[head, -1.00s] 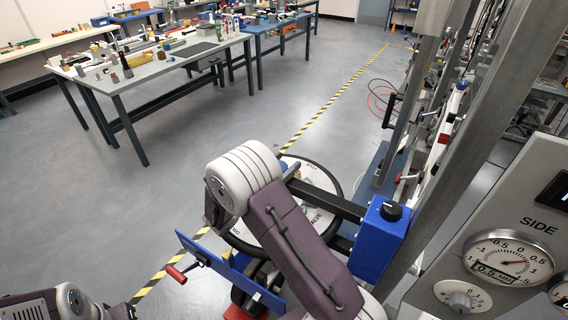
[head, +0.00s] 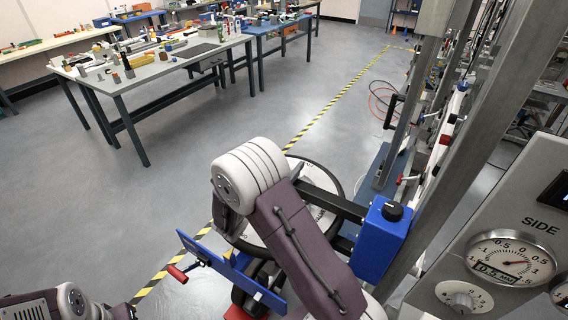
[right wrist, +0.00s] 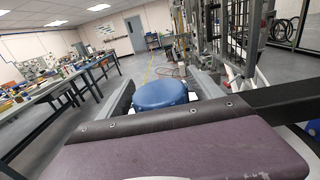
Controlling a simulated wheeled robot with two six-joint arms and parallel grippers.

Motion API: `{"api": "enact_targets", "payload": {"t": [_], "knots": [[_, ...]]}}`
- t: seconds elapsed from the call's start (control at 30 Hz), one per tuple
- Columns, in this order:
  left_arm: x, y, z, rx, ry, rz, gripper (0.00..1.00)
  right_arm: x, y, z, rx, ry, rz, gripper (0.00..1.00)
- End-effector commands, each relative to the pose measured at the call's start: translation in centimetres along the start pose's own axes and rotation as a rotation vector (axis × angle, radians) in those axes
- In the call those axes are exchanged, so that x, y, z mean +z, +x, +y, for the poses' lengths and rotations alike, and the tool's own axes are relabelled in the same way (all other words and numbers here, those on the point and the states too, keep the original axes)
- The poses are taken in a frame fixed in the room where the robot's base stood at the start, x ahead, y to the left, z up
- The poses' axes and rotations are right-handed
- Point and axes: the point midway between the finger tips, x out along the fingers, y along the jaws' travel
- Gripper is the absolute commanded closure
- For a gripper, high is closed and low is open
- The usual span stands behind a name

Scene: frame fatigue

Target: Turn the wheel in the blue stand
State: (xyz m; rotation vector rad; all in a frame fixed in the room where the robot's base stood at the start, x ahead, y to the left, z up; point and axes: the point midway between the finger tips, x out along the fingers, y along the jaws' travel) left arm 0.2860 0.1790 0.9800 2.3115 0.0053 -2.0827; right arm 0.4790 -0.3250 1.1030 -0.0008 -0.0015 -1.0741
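The wheel (head: 335,177) is a pale, lettered disc with a dark rim, low in the middle of the head view. My right arm covers much of it. Blue parts of the stand show beside it: a blue box (head: 376,244) with a black knob on the right and a blue plate (head: 228,270) at the front left. In the right wrist view, my right gripper (right wrist: 163,84) has its grey fingers on both sides of a round blue knob (right wrist: 160,96), seemingly closed on it. The head view hides this grip behind the arm. My left gripper is out of view.
A red-ended lever (head: 178,274) sticks out at the front left. A steel post (head: 452,165) and a gauge panel (head: 486,240) marked SIDE stand close on the right. Workbenches (head: 150,70) stand at the back left. The floor between is clear.

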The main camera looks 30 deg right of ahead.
Motion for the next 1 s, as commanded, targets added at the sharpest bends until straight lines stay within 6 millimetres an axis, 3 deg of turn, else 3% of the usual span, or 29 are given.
{"api": "enact_targets", "payload": {"t": [0.23, 0.5, 0.7, 1.0], "knots": [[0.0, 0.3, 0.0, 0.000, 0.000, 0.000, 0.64, -0.1, -0.9, 0.1, 0.003, 0.001, 0.000, 0.25], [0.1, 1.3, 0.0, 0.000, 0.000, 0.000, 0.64, -0.1, -6.0, 0.2, 0.005, 0.002, -0.001, 0.25], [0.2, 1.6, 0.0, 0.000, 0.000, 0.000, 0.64, 0.0, -8.6, 0.1, 0.002, 0.001, -0.001, 0.25], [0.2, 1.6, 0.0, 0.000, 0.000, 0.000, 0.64, 0.0, -9.2, 0.0, 0.000, 0.000, -0.001, 0.25]]}}
